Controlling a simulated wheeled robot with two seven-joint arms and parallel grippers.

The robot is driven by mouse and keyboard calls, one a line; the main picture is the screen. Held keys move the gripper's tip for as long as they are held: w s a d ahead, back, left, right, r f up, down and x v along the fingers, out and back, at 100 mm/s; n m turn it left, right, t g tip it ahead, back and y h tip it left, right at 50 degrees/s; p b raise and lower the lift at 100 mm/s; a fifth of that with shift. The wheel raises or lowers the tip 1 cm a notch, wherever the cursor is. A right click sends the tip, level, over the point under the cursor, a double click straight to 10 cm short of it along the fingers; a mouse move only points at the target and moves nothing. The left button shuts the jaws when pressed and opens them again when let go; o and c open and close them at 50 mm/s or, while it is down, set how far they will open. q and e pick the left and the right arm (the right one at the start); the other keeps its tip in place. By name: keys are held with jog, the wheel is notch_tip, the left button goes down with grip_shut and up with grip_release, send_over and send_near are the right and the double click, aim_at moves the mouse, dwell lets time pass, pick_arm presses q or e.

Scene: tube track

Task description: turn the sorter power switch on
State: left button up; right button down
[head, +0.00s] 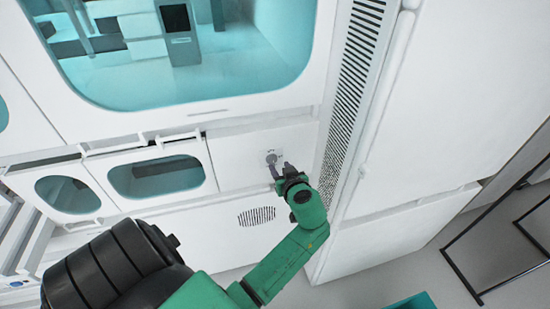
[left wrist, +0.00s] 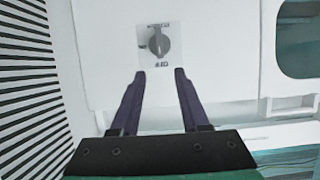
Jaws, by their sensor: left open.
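The sorter power switch (left wrist: 158,43) is a grey rotary knob on a light square plate with small dark markings. It sits on a white panel of the machine. In the left wrist view the knob stands nearly upright, just beyond my fingertips. My left gripper (left wrist: 157,74) is open and empty, with its two dark fingers apart and pointing at the switch; the knob is not between them. In the head view the switch (head: 271,158) shows right at the tips of my left gripper (head: 277,172). My right gripper is in neither view.
A slatted vent strip (head: 350,90) runs beside the switch panel. Two small windowed doors (head: 157,176) lie left of it, and a large teal window (head: 200,50) is above. A round grille (head: 257,216) is below. A black-framed stand (head: 480,250) is at the right.

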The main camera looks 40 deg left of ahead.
aim_at(274, 159)
pick_arm(q)
jog(key=b+x, duration=0.1)
jog(key=x, duration=0.6)
jog(key=shift+w+a+f+b, duration=0.1)
jog(key=shift+a+f+b, duration=0.1)
jog(key=shift+b, duration=0.1)
grip_shut()
